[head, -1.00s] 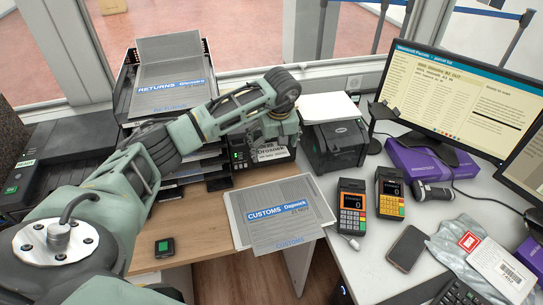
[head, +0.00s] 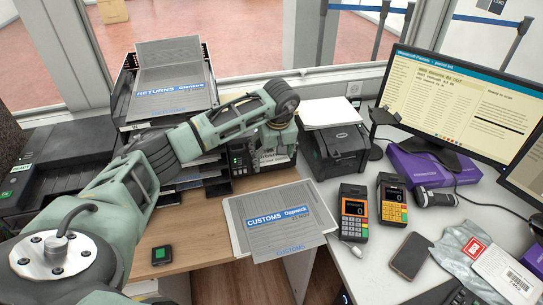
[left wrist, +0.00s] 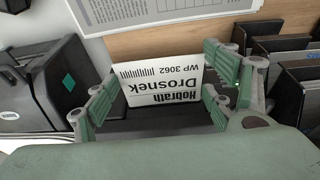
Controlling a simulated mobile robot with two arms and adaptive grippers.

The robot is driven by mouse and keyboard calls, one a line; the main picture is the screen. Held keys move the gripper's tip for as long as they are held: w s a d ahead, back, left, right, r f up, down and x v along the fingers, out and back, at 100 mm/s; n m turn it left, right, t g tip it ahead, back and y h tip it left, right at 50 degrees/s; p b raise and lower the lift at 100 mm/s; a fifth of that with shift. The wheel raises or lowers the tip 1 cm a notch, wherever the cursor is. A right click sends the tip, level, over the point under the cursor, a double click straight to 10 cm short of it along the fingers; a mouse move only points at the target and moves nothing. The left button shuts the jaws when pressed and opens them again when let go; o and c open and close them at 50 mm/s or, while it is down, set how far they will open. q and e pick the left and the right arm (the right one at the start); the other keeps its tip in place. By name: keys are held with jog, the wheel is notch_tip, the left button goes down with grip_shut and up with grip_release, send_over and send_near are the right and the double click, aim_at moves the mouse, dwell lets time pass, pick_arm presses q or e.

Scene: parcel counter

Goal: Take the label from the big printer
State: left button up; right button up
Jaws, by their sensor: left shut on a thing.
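The white label (left wrist: 165,82), printed "Hobrath Drosnek WP 3062", appears upside down in the left wrist view. It lies between the two green-padded fingers of my left gripper (left wrist: 162,95), which is shut on it. In the head view my left gripper (head: 273,150) is at the front of a dark printer with a small green display (head: 238,158), between the tray stack and another black printer. The gripper partly hides that printer and the label there. I cannot tell whether the label is clear of the printer. My right gripper is not in view.
A black printer (head: 341,150) with white paper on top stands right of the gripper. Black trays (head: 212,168) stand on its left. Customs papers (head: 280,222), two card terminals (head: 354,205) and a phone (head: 409,255) lie in front. Bare wood (head: 195,232) shows at front left.

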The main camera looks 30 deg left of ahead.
pick_arm(q)
jog(key=shift+p+v, duration=1.25)
jog(key=shift+v, duration=0.4)
notch_tip(320, 180, up, 9)
jog(key=p, duration=0.6)
jog(key=shift+f, duration=0.2)
jog(key=shift+s+d, duration=0.15)
jog(key=shift+d, duration=0.05)
